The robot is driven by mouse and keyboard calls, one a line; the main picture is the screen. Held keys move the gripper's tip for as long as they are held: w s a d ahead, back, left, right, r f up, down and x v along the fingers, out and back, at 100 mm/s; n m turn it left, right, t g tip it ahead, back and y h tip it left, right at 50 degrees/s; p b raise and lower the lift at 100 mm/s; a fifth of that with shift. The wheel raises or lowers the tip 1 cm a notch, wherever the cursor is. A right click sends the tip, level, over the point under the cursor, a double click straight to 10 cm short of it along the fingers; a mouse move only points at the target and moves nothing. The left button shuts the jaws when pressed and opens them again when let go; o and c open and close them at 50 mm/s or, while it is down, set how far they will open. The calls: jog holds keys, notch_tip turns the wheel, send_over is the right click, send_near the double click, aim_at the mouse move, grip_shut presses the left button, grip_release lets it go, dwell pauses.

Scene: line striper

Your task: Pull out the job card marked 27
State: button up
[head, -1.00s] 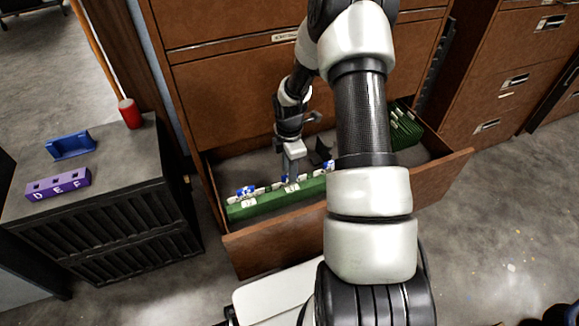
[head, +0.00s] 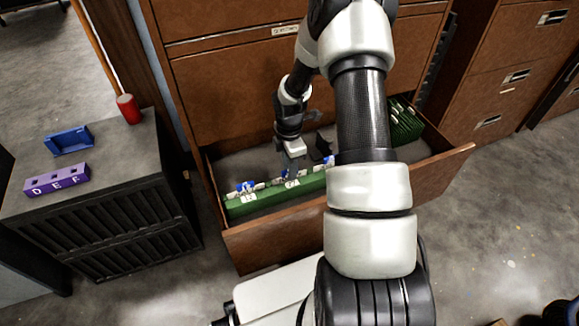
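An open drawer (head: 290,229) of a brown cabinet holds a row of green hanging folders (head: 262,202) with white tabs and some blue bits. Two larger white tabs face me on the folder front, one at the left (head: 249,198) and one near the middle (head: 292,183); their marks are too small to read, so I cannot tell which card is 27. My gripper (head: 290,168) points down into the drawer at the row, just behind the middle tab. Its fingertips are partly hidden among the tabs, and my arm covers the row's right part.
More green folders (head: 405,124) stand at the drawer's back right. A dark low cabinet (head: 100,200) at the left bears a blue tray (head: 68,141), a purple block marked D E F (head: 57,180) and a red cylinder (head: 128,109). The drawer's left back floor is bare.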

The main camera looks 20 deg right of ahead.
grip_shut()
jog(key=shift+r+p, duration=0.55)
jog(key=shift+r, duration=0.1)
notch_tip(320, 180, up, 8)
jog(key=p, duration=0.6)
dwell(1.0)
jog(key=shift+r, duration=0.1)
